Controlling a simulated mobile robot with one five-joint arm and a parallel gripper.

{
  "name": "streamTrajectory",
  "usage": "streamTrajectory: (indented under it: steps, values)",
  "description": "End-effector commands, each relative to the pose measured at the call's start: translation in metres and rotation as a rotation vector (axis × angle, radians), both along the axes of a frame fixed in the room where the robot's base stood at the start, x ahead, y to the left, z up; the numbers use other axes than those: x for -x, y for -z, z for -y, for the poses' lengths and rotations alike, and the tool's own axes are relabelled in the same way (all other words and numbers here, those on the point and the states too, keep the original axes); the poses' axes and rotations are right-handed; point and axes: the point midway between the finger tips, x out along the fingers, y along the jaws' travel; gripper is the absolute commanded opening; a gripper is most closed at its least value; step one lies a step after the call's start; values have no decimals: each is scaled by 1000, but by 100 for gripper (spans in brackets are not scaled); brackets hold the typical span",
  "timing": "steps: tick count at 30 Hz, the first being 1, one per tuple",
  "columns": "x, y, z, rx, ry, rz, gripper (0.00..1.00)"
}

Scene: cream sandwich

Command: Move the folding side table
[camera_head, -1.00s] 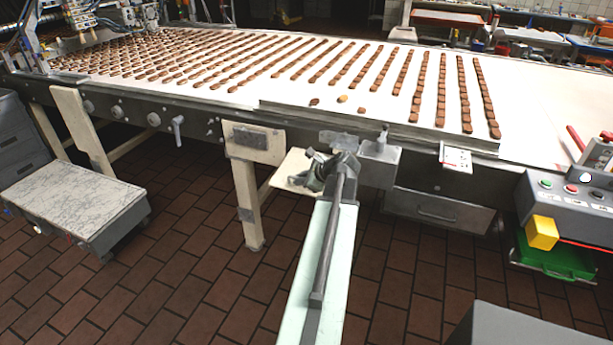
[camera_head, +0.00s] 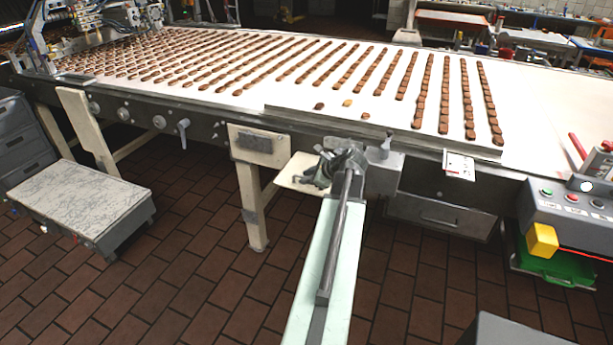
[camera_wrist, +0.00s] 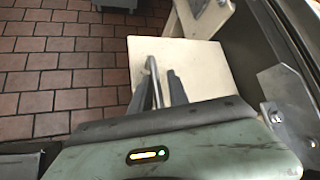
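The folding side table (camera_head: 292,178) is a small cream panel at the side of the long conveyor, below its top. In the head view my gripper (camera_head: 322,171) is at the panel's right side and hides part of it. In the wrist view the panel (camera_wrist: 205,62) lies flat beyond my fingers (camera_wrist: 163,84). I cannot tell whether the fingers touch the panel.
The conveyor (camera_head: 225,93) carries rows of brown sandwich biscuits. A cream leg (camera_head: 252,205) stands left of the panel. A low grey cart (camera_head: 80,195) is at the left, a drawer (camera_head: 440,214) and a control box (camera_head: 575,205) at the right. Brown tile floor (camera_head: 190,265) is clear in front.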

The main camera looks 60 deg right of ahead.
Motion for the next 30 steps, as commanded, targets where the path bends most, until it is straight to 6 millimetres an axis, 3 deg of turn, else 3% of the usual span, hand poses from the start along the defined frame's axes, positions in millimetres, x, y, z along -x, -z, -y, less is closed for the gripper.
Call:
streamTrajectory:
  steps: [13,24,30]
  values:
    - [2,-4,-4,-4,-5,-1,20]
    - [48,-50,-19,-3,-3,-1,20]
    - [55,-51,-20,-2,-5,-1,20]
